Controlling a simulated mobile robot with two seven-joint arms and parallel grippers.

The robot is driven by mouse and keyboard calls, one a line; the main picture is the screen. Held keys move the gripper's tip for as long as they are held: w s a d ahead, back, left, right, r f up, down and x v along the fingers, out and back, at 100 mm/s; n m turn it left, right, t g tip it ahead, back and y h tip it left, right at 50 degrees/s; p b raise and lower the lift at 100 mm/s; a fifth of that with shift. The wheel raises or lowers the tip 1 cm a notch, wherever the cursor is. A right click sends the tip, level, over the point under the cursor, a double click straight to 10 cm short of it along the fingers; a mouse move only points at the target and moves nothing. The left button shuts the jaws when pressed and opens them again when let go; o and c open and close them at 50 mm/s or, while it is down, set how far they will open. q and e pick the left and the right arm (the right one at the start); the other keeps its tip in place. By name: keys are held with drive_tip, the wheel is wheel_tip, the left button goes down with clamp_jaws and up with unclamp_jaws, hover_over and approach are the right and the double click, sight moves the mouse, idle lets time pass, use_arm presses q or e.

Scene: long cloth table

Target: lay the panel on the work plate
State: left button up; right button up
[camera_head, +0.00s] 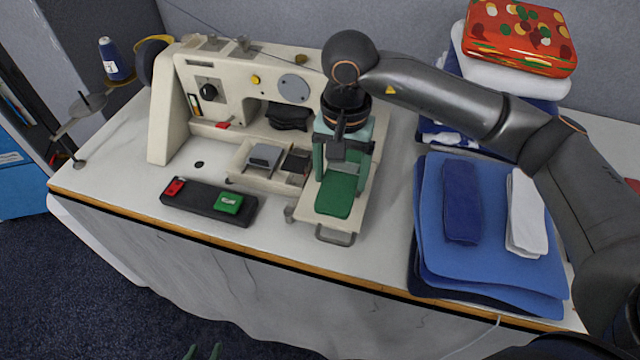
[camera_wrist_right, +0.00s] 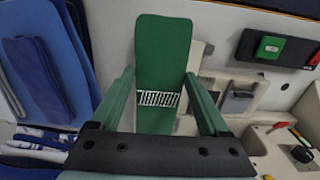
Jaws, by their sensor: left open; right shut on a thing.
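The green panel (camera_head: 336,196) is a flat strip with rounded ends, above or on the cream work plate (camera_head: 365,192) at the right end of the sewing machine; whether it touches is unclear. My right gripper (camera_head: 341,170) is shut on the panel from above. In the right wrist view the panel (camera_wrist_right: 163,50) runs between the fingers (camera_wrist_right: 160,78), with a white striped patch on it, and its near end is partly hidden by the gripper.
The sewing machine (camera_head: 258,80) stands behind and left of the panel. A black pedal box (camera_head: 205,208) with red and green switches lies left on the table. Blue folded cloths (camera_head: 490,265) lie to the right. A metal handle (camera_head: 336,236) sits at the front.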

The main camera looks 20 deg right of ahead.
drive_tip(key=w+f, duration=0.1)
drive_tip(key=f, duration=0.1)
drive_tip(key=w+a+f, duration=0.1)
drive_tip(key=f, duration=0.1)
drive_tip(key=w+a+f, duration=0.1)
drive_tip(key=w+f, duration=0.1)
drive_tip(key=shift+w+a, duration=0.1)
drive_tip(key=shift+a, duration=0.05)
drive_tip(key=shift+f+p, duration=0.55)
drive_tip(key=shift+f, duration=0.95)
drive_tip(key=shift+f, duration=0.15)
drive_tip(key=o, duration=1.2)
drive_tip(key=shift+o, duration=0.2)
wheel_tip(320, 180, up, 12)
drive_tip(key=b, duration=0.1)
drive_tip(key=shift+r, duration=0.2)
